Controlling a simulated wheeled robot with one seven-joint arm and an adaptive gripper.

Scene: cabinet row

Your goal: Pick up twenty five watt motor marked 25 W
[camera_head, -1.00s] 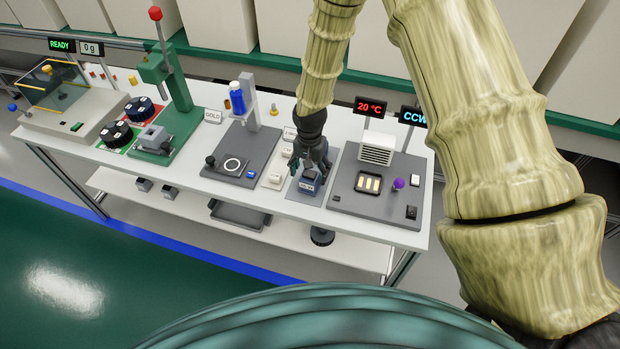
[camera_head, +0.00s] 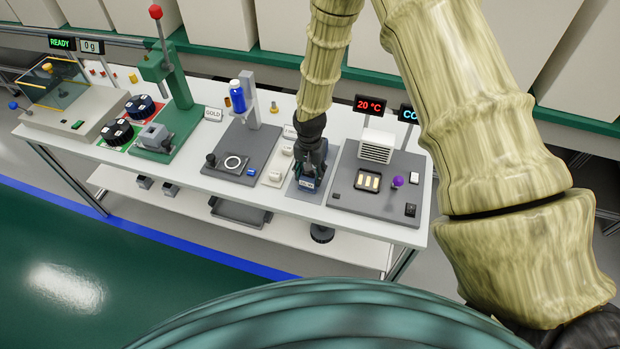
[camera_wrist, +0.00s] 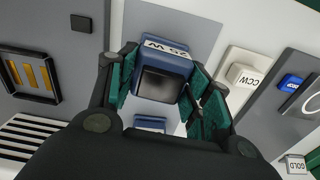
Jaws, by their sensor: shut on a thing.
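The motor marked 25 W is a blue block with a dark square face and a white label (camera_wrist: 163,66). In the wrist view it sits between the two green-padded fingers of my gripper (camera_wrist: 160,88), which is shut on it. In the head view my gripper (camera_head: 309,170) points down over a grey pad on the bench, with only a little of the blue motor (camera_head: 307,184) showing below the fingers. I cannot tell whether the motor touches the pad. Another blue part with a pale label (camera_wrist: 150,123) shows below the motor in the wrist view.
A grey station with a white vented block (camera_head: 377,147) and a purple knob (camera_head: 397,181) stands close on the right. White label blocks, one reading CCW (camera_wrist: 243,77), and a station with a blue bottle (camera_head: 237,96) are on the left. The floor in front is clear.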

